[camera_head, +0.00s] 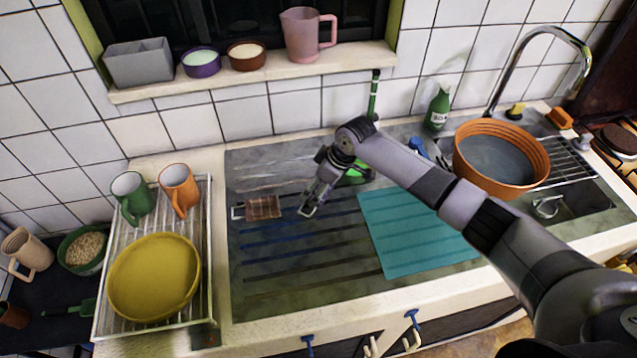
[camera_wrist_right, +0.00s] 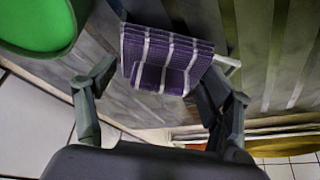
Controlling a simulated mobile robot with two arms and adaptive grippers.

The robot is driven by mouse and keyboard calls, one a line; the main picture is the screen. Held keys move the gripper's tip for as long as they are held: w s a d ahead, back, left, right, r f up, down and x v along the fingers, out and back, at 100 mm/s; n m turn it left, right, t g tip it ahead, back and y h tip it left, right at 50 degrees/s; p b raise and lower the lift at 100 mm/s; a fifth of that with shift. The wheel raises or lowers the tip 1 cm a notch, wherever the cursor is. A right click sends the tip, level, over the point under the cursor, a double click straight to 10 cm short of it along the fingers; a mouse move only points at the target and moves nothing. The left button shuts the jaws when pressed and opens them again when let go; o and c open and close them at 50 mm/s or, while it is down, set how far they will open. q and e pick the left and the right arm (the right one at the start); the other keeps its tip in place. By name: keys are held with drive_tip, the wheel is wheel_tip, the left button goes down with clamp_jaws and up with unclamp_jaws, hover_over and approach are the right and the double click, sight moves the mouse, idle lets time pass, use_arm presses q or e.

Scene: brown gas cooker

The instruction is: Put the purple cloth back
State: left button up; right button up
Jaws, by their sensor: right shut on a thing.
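The purple cloth (camera_wrist_right: 165,60) is folded, with white stripes, and lies between the two fingers of my right gripper (camera_wrist_right: 155,95) in the right wrist view. The fingers stand about a cloth's width apart, and the gripper is shut on the cloth. In the head view my right gripper (camera_head: 310,200) is over the left part of the grey counter. My left gripper is in neither view.
A teal mat (camera_head: 415,235) lies right of the gripper. An orange basin (camera_head: 500,160) and green bottle (camera_head: 437,108) stand further right. A white rack (camera_head: 110,318) at left holds a yellow plate (camera_head: 155,278) and two mugs. The ledge (camera_head: 250,76) above holds several containers.

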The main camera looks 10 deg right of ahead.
drive_tip(key=shift+f, duration=0.55)
drive_tip(key=o, duration=1.2)
drive_tip(key=shift+o, duration=0.2)
drive_tip(key=shift+d+r, duration=0.1)
drive_tip(key=shift+r, duration=0.15)
drive_tip(key=v, duration=1.1)
drive_tip(key=shift+r, duration=0.25)
drive_tip(key=shift+s, duration=0.2)
